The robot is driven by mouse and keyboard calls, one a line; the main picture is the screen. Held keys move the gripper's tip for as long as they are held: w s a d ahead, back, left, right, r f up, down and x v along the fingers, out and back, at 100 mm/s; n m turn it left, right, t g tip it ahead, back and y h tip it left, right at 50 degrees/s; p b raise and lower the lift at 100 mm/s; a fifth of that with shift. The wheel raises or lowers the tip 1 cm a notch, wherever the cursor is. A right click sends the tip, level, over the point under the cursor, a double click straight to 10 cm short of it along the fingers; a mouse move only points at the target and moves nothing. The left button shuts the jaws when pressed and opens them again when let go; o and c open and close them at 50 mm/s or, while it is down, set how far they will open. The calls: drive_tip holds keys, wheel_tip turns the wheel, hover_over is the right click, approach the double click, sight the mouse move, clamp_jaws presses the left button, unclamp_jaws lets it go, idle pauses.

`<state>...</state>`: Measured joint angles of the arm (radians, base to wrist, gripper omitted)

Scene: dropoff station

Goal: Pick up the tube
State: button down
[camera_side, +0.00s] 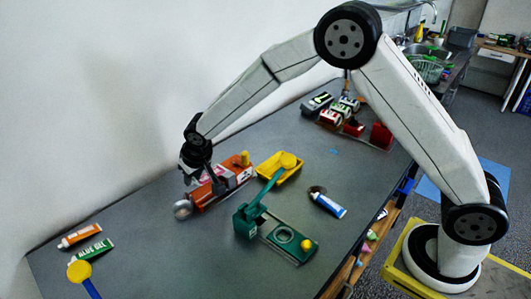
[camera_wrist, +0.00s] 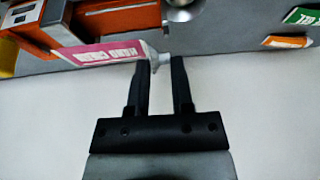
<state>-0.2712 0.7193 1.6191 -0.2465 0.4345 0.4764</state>
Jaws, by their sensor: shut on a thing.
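The tube is a pink-and-white hand cream tube (camera_wrist: 112,52), seen in the wrist view with its narrow end between my fingertips. In the side view the tube (camera_side: 211,173) is a small pink-and-white patch beside the orange device, partly hidden by my gripper. My gripper (camera_wrist: 161,63) is shut on the tube near its cap end. In the side view my gripper (camera_side: 197,176) is at the left end of the orange device (camera_side: 226,186). I cannot tell whether the tube touches the device or the table.
A yellow tray (camera_side: 292,176) and a green device (camera_side: 282,238) stand to the right. A blue-and-white tube (camera_side: 328,205) lies further right. An orange tube (camera_side: 80,235), a green glue tube (camera_side: 92,250) and a yellow-headed mallet (camera_side: 80,271) lie at the left. The wall is close behind my gripper.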

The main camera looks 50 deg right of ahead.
drive_tip(key=s+d+r, duration=0.2)
drive_tip(key=s+r, duration=0.4)
drive_tip(key=s, duration=0.4)
drive_tip(key=shift+s+r, duration=0.2)
drive_tip(key=shift+s, duration=0.2)
drive_tip(key=shift+d, duration=0.1)
drive_tip(key=w+d+r+m+h, duration=0.1)
drive_tip(key=d+r+m, duration=0.2)
drive_tip(key=d+r, duration=0.4)
drive_tip(key=d, duration=0.4)
drive_tip(key=shift+w+r, duration=0.25)
drive_tip(key=shift+r, duration=0.1)
drive_tip(key=shift+d, duration=0.1)
